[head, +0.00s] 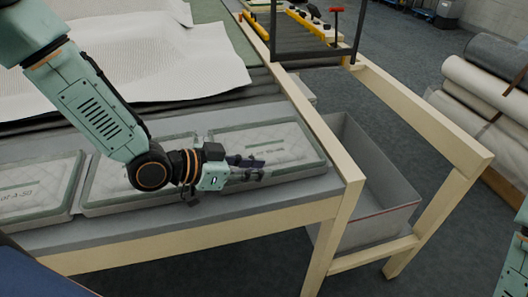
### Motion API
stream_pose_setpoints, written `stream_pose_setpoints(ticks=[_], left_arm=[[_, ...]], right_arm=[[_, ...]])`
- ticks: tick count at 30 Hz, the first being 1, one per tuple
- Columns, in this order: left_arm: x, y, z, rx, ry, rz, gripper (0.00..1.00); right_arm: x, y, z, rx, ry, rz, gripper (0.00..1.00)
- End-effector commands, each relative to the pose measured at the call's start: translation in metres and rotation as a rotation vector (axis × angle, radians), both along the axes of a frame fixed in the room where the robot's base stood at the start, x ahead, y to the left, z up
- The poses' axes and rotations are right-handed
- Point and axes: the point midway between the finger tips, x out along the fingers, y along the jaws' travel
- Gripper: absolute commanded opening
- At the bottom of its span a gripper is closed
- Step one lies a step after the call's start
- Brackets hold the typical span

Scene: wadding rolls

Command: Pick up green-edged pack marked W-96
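Three pale quilted packs with grey-green edges lie flat in a row on the table. The left pack (35,185) has print ending in what looks like A-50. The middle pack (112,190) is partly covered by my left arm, and its mark is hidden. The right pack (285,140) has a dark printed line too small and blurred to read, so I cannot tell which pack is W-96. My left gripper (262,168) is over the near-left part of the right pack, its dark fingers apart with nothing seen between them. Contact cannot be judged. My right gripper is out of view.
The wooden-edged table (345,190) ends just right of the right pack. A grey bin (375,165) stands beyond that edge within a wooden frame. White wadding sheets (150,60) cover the table's back. Rolls (485,90) lie at far right.

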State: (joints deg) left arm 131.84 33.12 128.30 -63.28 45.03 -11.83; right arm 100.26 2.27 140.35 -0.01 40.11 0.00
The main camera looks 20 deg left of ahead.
Motion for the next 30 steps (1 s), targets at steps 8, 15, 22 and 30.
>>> stream_pose_setpoints(ticks=[8, 15, 22, 30], left_arm=[[0.016, -0.018, -0.007, 0.005, -0.001, -0.007, 0.22], [0.028, -0.030, -0.015, 0.003, 0.000, -0.004, 0.22], [0.031, -0.032, -0.016, -0.001, 0.001, -0.002, 0.22], [0.031, -0.032, -0.016, 0.000, 0.000, -0.002, 0.09]], right_arm=[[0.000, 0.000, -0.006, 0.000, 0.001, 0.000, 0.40], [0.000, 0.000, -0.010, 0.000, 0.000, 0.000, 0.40], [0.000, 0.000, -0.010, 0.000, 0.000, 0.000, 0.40], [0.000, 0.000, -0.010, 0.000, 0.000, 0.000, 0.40]])
